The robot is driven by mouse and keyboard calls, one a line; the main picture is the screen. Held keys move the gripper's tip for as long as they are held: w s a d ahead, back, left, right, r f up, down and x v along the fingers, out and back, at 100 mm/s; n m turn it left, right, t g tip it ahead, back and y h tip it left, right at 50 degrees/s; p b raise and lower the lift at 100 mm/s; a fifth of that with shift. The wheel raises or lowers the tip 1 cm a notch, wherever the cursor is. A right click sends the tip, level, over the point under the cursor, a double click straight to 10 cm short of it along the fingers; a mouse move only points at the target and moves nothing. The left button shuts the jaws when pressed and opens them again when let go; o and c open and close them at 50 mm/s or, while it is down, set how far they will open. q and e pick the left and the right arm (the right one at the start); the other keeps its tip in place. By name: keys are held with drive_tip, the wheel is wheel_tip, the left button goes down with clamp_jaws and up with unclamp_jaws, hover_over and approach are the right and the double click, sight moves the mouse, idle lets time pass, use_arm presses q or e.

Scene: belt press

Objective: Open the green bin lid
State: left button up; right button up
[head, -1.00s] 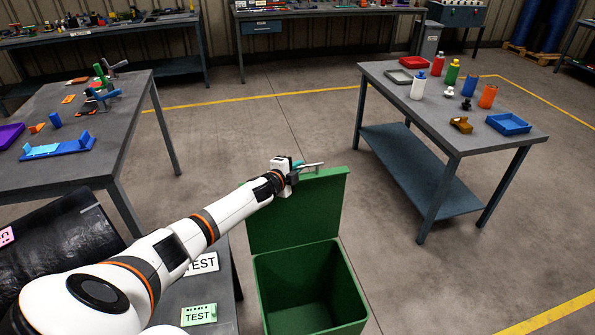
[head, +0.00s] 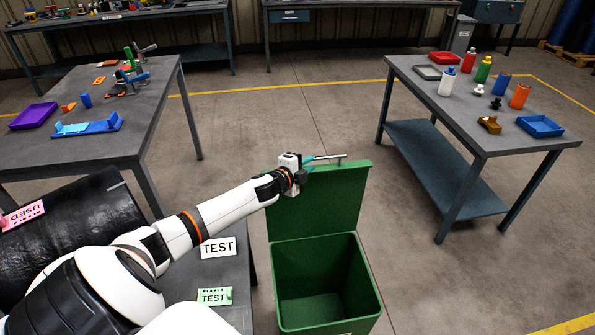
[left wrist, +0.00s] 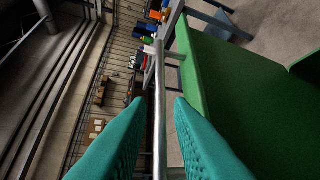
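The green bin (head: 370,285) stands on the floor in front of me, with its dark inside showing. Its green lid (head: 325,205) stands raised, about upright, behind the opening; it also shows in the left wrist view (left wrist: 225,85). A thin metal bar handle (left wrist: 160,110) runs along the lid's edge. My left gripper (head: 312,160) is at the lid's top edge. In the left wrist view its teal fingers (left wrist: 160,105) lie on both sides of the bar, with a small gap on each side, so it looks open around the handle. My right gripper is not in view.
A grey table with bottles and trays (head: 430,95) stands to the right. Another table (head: 150,100) stands to the left. A low bench with TEST signs (head: 240,265) and a black roll (head: 80,225) is close beside the bin. Floor behind the lid is clear.

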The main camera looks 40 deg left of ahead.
use_arm(q)
drive_tip(key=shift+v, duration=2.75)
